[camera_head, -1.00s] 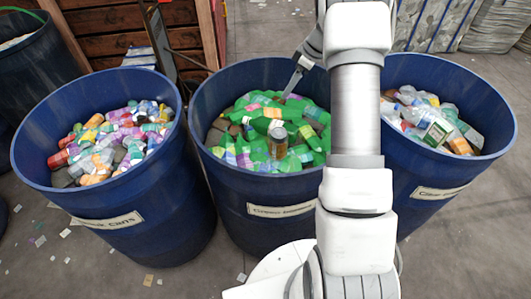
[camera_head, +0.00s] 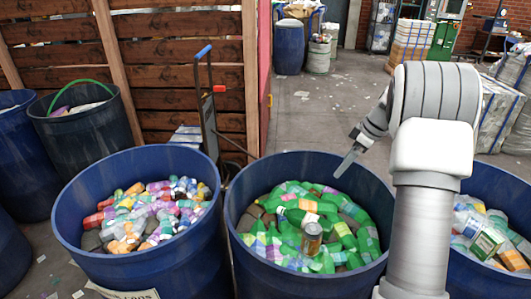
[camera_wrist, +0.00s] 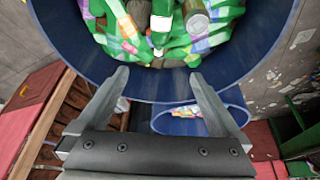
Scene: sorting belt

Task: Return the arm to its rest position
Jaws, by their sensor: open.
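My gripper (camera_head: 346,161) hangs over the back rim of the middle blue barrel (camera_head: 240,224), pointing down and left. The wrist view shows its two fingers (camera_wrist: 157,85) spread apart with nothing between them, over that barrel's rim. My arm rises on the right in the head view and covers part of the right barrel. Green bottles (camera_head: 345,235) fill the middle barrel, and a can (camera_head: 312,238) lies on top of them.
A left blue barrel (camera_head: 70,215) holds mixed bottles and cans. A right blue barrel (camera_head: 505,185) holds clear containers. A hand truck (camera_head: 208,110) stands by a wooden fence (camera_head: 170,65). Open floor (camera_head: 320,115) lies behind the middle barrel.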

